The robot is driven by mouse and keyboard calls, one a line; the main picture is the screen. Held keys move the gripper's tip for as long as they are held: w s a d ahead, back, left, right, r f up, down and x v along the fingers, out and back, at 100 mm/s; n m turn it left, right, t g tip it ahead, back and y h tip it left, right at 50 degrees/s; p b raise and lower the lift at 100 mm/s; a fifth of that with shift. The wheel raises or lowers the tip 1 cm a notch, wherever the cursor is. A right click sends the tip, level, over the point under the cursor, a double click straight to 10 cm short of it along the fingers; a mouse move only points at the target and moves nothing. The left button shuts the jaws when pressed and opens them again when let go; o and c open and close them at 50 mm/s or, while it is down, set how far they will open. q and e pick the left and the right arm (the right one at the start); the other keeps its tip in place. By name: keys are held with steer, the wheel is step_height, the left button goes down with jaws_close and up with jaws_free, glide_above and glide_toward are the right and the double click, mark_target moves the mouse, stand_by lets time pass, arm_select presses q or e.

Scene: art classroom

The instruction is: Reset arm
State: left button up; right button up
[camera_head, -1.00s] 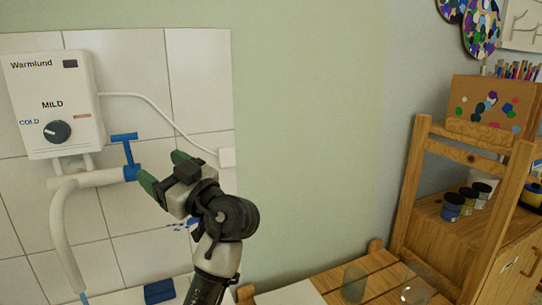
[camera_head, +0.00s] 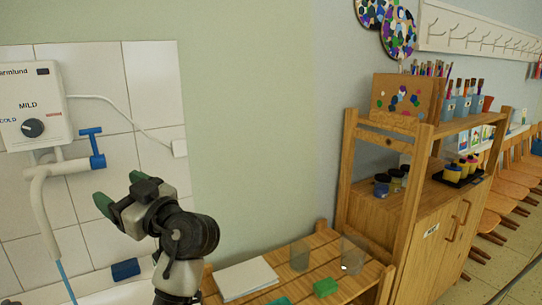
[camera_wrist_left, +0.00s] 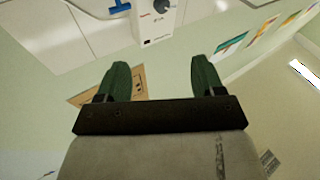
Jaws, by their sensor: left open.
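My left gripper (camera_head: 120,190) has green fingertips. They stand apart with nothing between them, below and right of the blue tap handle (camera_head: 92,140) in the head view. In the left wrist view the two green fingers of this gripper (camera_wrist_left: 162,78) are spread wide and empty. The white water heater (camera_head: 32,105), with a dark dial, hangs on the tiled wall. Its white spout (camera_head: 42,205) points down, and a blue stream of water (camera_head: 66,282) runs from it. My right gripper is not in view.
A blue sponge (camera_head: 125,269) lies on the basin edge below my arm. A slatted wooden table (camera_head: 335,250) holds paper (camera_head: 245,278), clear cups and a green block (camera_head: 326,287). A wooden shelf cabinet (camera_head: 425,225) with paint jars stands right. Chairs (camera_head: 515,180) line the wall beyond.

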arm_select(q)
steer(key=s+a+f+m+h, duration=0.15)
steer(key=f+m+h, duration=0.3)
steer(key=f, duration=0.75)
steer(key=s+f+m+h, duration=0.3)
steer(key=f+m+h, duration=0.15)
steer(key=f, duration=0.75)
steer(key=s+d+f+m+g+h, duration=0.4)
steer(key=s+f, duration=0.4)
steer(key=s, duration=0.4)
steer(key=s+d+f+m+g+h, duration=0.1)
steer(key=s+d+f+m+h, duration=0.2)
steer(key=s+f+h, duration=0.65)
steer(key=s+f+g+y, duration=0.1)
steer(key=s+f+y, duration=0.1)
steer(key=f, duration=1)
steer(key=s+f+g+y, duration=0.1)
steer(key=f+y, duration=0.1)
steer(key=f, duration=1)
steer(key=s+a+f+g, duration=0.1)
steer(key=s+a+f, duration=0.2)
steer(key=s+f, duration=1.3)
steer(key=shift+s+f+m, duration=0.2)
steer(key=shift+s+m, duration=0.2)
